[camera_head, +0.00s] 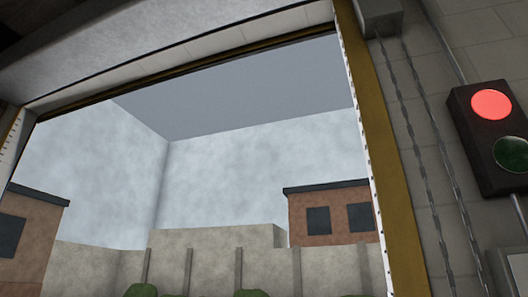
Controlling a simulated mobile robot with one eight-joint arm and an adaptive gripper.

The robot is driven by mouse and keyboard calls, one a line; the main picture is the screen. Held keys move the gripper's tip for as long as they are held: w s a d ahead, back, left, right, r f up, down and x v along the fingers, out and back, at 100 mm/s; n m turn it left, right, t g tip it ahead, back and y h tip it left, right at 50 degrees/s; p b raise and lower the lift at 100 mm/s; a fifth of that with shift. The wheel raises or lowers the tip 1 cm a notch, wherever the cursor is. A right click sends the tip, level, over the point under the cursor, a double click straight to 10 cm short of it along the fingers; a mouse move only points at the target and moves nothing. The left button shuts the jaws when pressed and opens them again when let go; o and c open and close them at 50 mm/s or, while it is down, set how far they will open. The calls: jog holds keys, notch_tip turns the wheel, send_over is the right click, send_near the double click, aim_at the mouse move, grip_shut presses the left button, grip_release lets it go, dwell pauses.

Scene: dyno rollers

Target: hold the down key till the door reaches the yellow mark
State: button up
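The large doorway (230,190) stands open, and outdoors shows through it. A pale band (190,52) with a dark lower edge runs across the top of the opening; it looks like the raised door. A yellow upright strip (378,140) with a white, ticked edge (362,130) lines the right side of the opening. I cannot make out a separate yellow mark on it. No down key can be made out. A pale box (515,268), cut off at the lower right edge, shows no readable keys. My gripper is not in view.
A signal lamp box (488,138) hangs on the grey block wall at right, its red lamp lit and its green lamp dark. Cables or chains (425,150) run down the wall beside the frame. Outside are a concrete wall, brick buildings (330,215) and bushes.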

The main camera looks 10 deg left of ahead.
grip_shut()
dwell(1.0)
